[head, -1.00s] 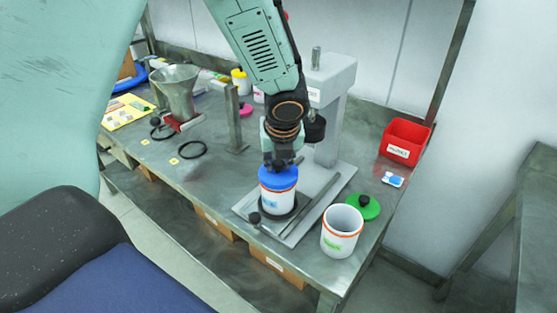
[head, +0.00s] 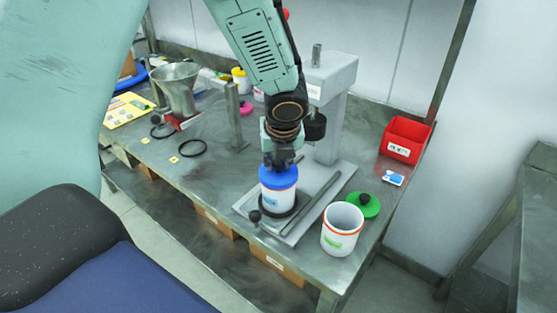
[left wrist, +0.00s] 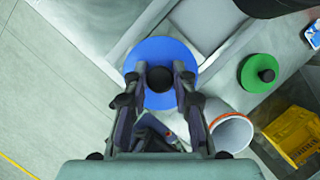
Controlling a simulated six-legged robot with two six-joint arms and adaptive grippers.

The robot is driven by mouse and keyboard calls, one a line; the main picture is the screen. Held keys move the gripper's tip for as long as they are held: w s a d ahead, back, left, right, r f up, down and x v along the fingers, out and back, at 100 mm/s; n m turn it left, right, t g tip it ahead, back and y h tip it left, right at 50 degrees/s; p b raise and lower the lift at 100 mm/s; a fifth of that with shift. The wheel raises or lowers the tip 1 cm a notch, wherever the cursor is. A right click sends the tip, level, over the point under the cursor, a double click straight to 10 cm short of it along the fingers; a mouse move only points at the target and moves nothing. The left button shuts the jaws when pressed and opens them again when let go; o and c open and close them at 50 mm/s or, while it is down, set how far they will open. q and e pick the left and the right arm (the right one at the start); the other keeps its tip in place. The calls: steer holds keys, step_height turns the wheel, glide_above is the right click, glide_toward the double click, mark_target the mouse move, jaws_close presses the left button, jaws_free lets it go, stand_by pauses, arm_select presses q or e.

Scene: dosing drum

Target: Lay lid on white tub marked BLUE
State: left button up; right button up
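The white tub with an orange band and a blue label (head: 276,196) stands upright in the dark ring on the grey stand's base. The blue lid (head: 278,178) sits level on its top and also shows from above in the left wrist view (left wrist: 158,50). My left gripper (head: 279,160) is directly above the lid. In the left wrist view its fingers (left wrist: 160,72) stand apart on both sides of the lid's black knob (left wrist: 160,78), with small gaps visible. The label's word is too small to read surely. My right gripper is not in view.
An open white tub with a green label (head: 342,236) stands at the right, beside a green lid (head: 362,206). A red bin (head: 404,140) is behind. The stand's grey column (head: 330,115) rises close behind my gripper. A metal funnel (head: 176,88) stands at the left.

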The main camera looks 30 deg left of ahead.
arm_select(q)
steer(key=o, duration=0.5)
steer(key=shift+o, duration=0.2)
steer(key=o, duration=0.9)
steer(key=shift+r+p, duration=3.55)
steer(key=shift+p, duration=0.25)
steer(key=shift+f, duration=0.15)
